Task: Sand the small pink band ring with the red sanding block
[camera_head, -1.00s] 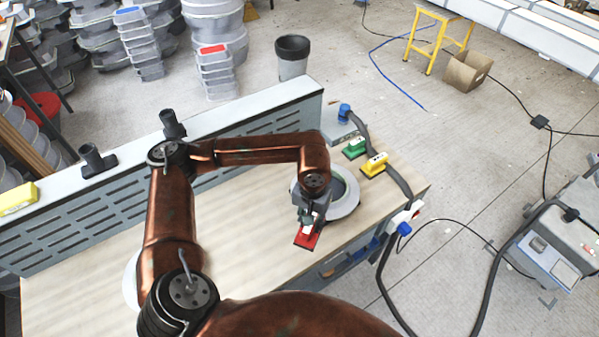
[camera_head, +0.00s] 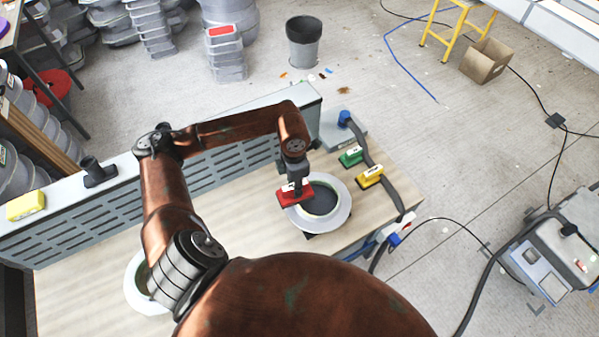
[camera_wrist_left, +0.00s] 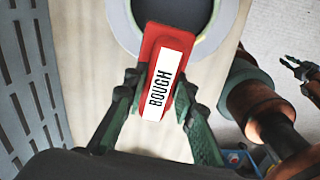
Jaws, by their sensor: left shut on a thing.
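My left gripper (camera_head: 294,183) is shut on the red sanding block (camera_head: 282,197). The block is at the left edge of a round grey mould (camera_head: 339,218) with a pale inner band and dark centre. In the wrist view its far end overlaps the mould's rim (camera_wrist_left: 197,55); I cannot tell whether they touch. No pink shows on this mould. My right gripper (camera_wrist_left: 301,70) seems to show small at the wrist view's right edge, its fingers unclear.
A green block (camera_head: 350,157) and a yellow block (camera_head: 369,177) stand right of the mould, beside a dark hose (camera_head: 385,180). Another round mould (camera_head: 134,287) is partly hidden by my arm. The slotted back panel (camera_head: 90,225) bounds the bench (camera_head: 228,207); mid-bench is clear.

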